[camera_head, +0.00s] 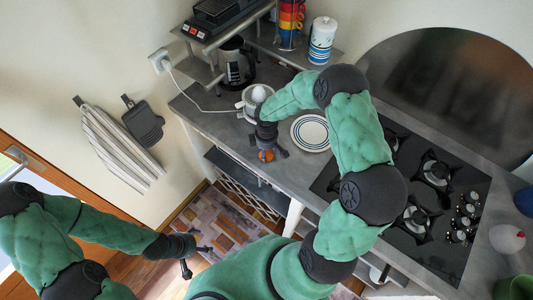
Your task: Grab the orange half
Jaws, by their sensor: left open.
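The orange half (266,156) is at the front edge of the grey counter, small and partly hidden by my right gripper. My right gripper (268,148) points down over it, with its dark fingers on either side of the orange half. I cannot tell whether they touch it. My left gripper (196,260) is open and empty, low at the left above the floor, well away from the counter.
A white juicer-like appliance (250,104) stands just behind my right gripper. A striped plate (311,133) lies to its right. A kettle (236,63) is at the back left. A gas hob (452,225) fills the counter's right side.

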